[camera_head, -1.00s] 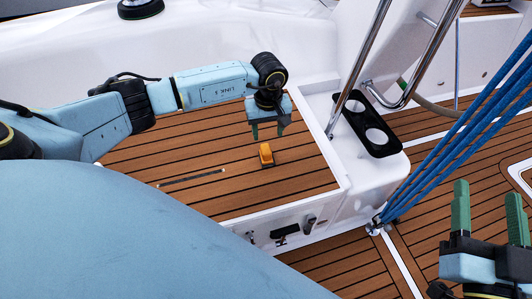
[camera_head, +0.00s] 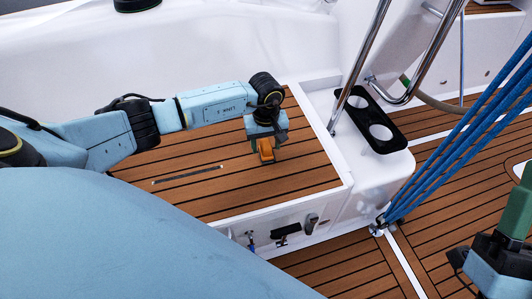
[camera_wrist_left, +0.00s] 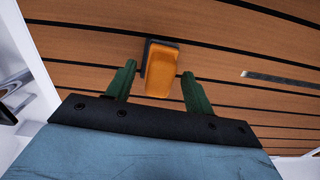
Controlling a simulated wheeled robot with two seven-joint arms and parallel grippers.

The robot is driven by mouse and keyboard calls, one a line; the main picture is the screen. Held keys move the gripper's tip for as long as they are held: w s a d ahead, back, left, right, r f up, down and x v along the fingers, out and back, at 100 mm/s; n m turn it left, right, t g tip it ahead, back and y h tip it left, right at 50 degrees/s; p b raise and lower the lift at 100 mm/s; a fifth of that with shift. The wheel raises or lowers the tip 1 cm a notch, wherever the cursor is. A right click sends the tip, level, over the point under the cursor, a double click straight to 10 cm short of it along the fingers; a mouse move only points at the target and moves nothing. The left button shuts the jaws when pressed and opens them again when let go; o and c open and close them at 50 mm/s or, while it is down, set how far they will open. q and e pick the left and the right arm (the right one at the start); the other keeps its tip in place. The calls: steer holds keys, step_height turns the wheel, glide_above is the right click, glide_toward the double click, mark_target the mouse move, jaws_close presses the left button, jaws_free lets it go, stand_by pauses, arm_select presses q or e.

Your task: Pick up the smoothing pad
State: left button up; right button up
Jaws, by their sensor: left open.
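The smoothing pad, an orange block on a dark base (camera_head: 266,150), lies on the teak-slatted seat. It also shows in the left wrist view (camera_wrist_left: 163,70), where its orange body reaches down between the two green fingers. My left gripper (camera_wrist_left: 158,74) is open, with one finger on each side of the pad and a gap to both. In the head view my left gripper (camera_head: 265,154) is over the pad and hides part of it. My right gripper (camera_head: 512,222) is at the lower right edge, partly cut off, with its jaw gap unclear.
The teak seat (camera_head: 205,200) is otherwise bare around the pad, apart from a dark slot (camera_head: 187,174). A black cup holder (camera_head: 372,122), steel rails (camera_head: 357,65) and blue ropes (camera_head: 460,130) stand to the right. A white wall lies behind.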

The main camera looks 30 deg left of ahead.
mark_target(266, 143)
arm_select(q)
steer(key=shift+f, duration=0.2)
arm_select(e)
steer(key=shift+s+r, duration=0.1)
steer(key=shift+s, duration=0.05)
arm_select(q)
steer(key=shift+c, duration=0.2)
steer(key=c, duration=1)
steer(key=shift+c, duration=0.2)
steer(key=shift+r, duration=0.15)
steer(key=shift+r+p, duration=0.3)
steer(key=shift+r, duration=0.15)
step_height(266, 143, up, 6)
steer(key=p, duration=0.2)
steer(key=shift+f+p, duration=0.25)
steer(key=shift+p, duration=0.1)
step_height(266, 143, up, 3)
steer(key=shift+f+p, duration=0.1)
steer(key=shift+p, duration=0.45)
steer(key=shift+r, duration=0.3)
arm_select(e)
steer(key=w+f+g+h, duration=0.2)
steer(key=w+f+g, duration=0.2)
steer(key=f+g, duration=0.4)
steer(key=shift+w+a+h, duration=0.15)
steer(key=shift+w+h, duration=0.15)
steer(key=shift+w, duration=0.05)
